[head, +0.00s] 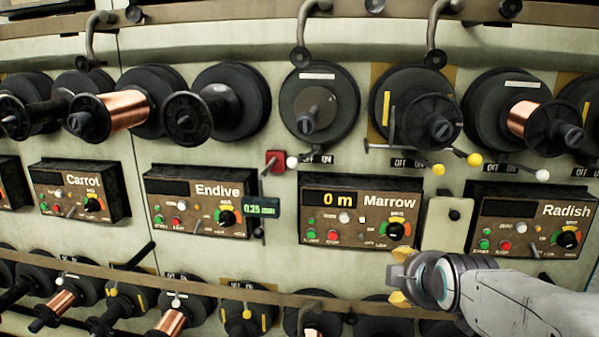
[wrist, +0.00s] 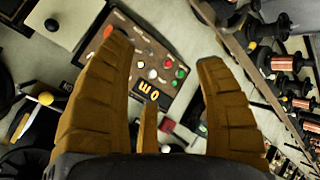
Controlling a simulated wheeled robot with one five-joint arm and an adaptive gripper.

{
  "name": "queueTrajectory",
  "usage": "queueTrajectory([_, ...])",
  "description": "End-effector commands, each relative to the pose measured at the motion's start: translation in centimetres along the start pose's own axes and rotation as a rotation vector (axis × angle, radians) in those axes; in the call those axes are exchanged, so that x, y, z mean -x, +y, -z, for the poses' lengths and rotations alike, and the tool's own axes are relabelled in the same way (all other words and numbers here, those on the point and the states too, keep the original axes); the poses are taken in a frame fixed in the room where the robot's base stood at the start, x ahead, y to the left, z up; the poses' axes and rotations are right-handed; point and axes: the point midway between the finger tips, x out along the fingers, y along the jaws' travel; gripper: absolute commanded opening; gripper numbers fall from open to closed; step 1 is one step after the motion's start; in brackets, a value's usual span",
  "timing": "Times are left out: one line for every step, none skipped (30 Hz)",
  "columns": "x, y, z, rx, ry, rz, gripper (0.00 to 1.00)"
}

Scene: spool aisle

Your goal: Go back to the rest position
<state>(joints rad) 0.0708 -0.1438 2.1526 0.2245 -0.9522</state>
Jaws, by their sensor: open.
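My gripper (head: 400,278) is at the lower right of the head view, in front of the panel just below the Marrow box. In the wrist view its brown fingers (wrist: 165,75) are spread apart with nothing between them. The Marrow control box (head: 360,213) has a lit display reading "0 m". My arm comes in from the lower right.
Spools line the upper row, among them a copper one (head: 125,109). The Endive box (head: 198,200), Carrot box (head: 78,190) and Radish box (head: 530,223) flank Marrow. A rail (head: 200,284) runs above the lower spools.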

Motion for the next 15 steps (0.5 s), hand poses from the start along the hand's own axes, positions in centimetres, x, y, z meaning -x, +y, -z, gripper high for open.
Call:
queueTrajectory([3.0,0.4,0.6,-0.067,-0.022,0.038,0.65])
queueTrajectory([4.1,0.0,0.5,-0.109,-0.040,0.061,0.65])
queueTrajectory([5.5,-0.5,0.3,-0.165,-0.063,0.091,0.65])
queueTrajectory([6.7,-0.9,0.1,-0.207,-0.083,0.113,0.65])
queueTrajectory([7.8,-1.3,0.0,-0.250,-0.103,0.133,0.65])
queueTrajectory([9.3,-1.8,-0.2,-0.305,-0.132,0.159,0.65])
queueTrajectory([10.4,-2.2,-0.4,-0.346,-0.154,0.178,0.65])
queueTrajectory([11.5,-2.6,-0.6,-0.387,-0.178,0.195,0.65])
queueTrajectory([12.9,-3.2,-0.9,-0.438,-0.210,0.217,0.65])
queueTrajectory([14.0,-3.5,-1.1,-0.477,-0.234,0.230,0.65])
queueTrajectory([15.0,-3.9,-1.4,-0.513,-0.259,0.244,0.65])
queueTrajectory([16.2,-4.4,-1.7,-0.559,-0.290,0.259,0.65])
queueTrajectory([17.2,-4.8,-1.9,-0.591,-0.313,0.269,0.65])
queueTrajectory([18.0,-5.1,-2.1,-0.622,-0.336,0.278,0.65])
queueTrajectory([19.1,-5.5,-2.4,-0.660,-0.365,0.289,0.65])
